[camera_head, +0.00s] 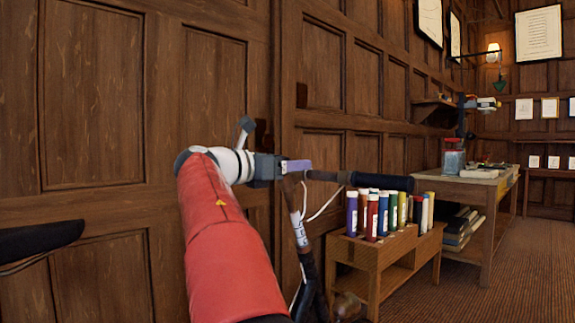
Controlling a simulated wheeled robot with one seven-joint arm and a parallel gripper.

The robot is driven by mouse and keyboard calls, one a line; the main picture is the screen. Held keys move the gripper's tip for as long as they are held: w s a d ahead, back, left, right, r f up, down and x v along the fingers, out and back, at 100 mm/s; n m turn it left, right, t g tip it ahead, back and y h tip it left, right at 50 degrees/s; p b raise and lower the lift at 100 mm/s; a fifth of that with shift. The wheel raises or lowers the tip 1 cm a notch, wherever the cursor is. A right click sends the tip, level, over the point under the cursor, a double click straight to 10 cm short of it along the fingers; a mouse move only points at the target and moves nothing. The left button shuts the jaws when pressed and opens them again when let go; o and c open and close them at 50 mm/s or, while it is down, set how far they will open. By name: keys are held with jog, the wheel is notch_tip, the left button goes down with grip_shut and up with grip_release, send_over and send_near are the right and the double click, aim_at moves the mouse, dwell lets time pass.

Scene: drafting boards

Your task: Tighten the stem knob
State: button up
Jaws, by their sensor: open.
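My gripper (279,168) is at the end of my red arm, just left of a dark handlebar (360,179) that reaches right. A small lavender piece (296,166) sits right at the gripper's tip, by the bar's left end. I cannot tell whether this piece is the stem knob or whether the gripper touches it. A dark upright stem (300,230) with a white label runs down below it, and a thin white cable loops beside it. The gripper is open; its fingers are small and partly hidden. No knob shows clearly.
A low wooden shelf (378,252) with several coloured tubes (372,214) stands close behind the handlebar. A longer workbench (490,190) is farther right. A dark panelled wall (95,110) is close behind. A black padded shape (38,240) enters at left. Carpet (530,260) is clear at right.

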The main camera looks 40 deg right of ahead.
jog(key=c, duration=1)
jog(key=shift+o, duration=0.2)
jog(key=shift+r+p, duration=0.15)
jog(key=shift+p, duration=0.2)
jog(key=m+g+p, duration=0.2)
jog(key=p, duration=0.1)
jog(key=shift+s+r, duration=0.1)
jog(key=shift+r, duration=0.1)
jog(key=m+g+p, duration=0.1)
jog(key=p, duration=0.1)
jog(key=m+g+y+p, duration=0.1)
jog(key=m+g+p, duration=0.1)
jog(key=p, duration=0.1)
jog(key=shift+s+a+r+g, duration=0.1)
jog(key=shift+s+g, duration=0.05)
jog(key=shift+g, duration=0.15)
jog(key=shift+s+m+g+y+p, duration=0.1)
jog(key=shift+m+g+y+p, duration=0.7)
jog(key=shift+p, duration=0.45)
jog(key=shift+s+a+f+m+g+y+p, duration=0.1)
jog(key=shift+f+m+g+y+p, duration=0.15)
jog(key=shift+m+g+y, duration=0.35)
jog(key=shift+s+f+m+g+y+p, duration=0.1)
jog(key=shift+f+m+g+y+p, duration=0.2)
jog(key=shift+m+g, duration=0.5)
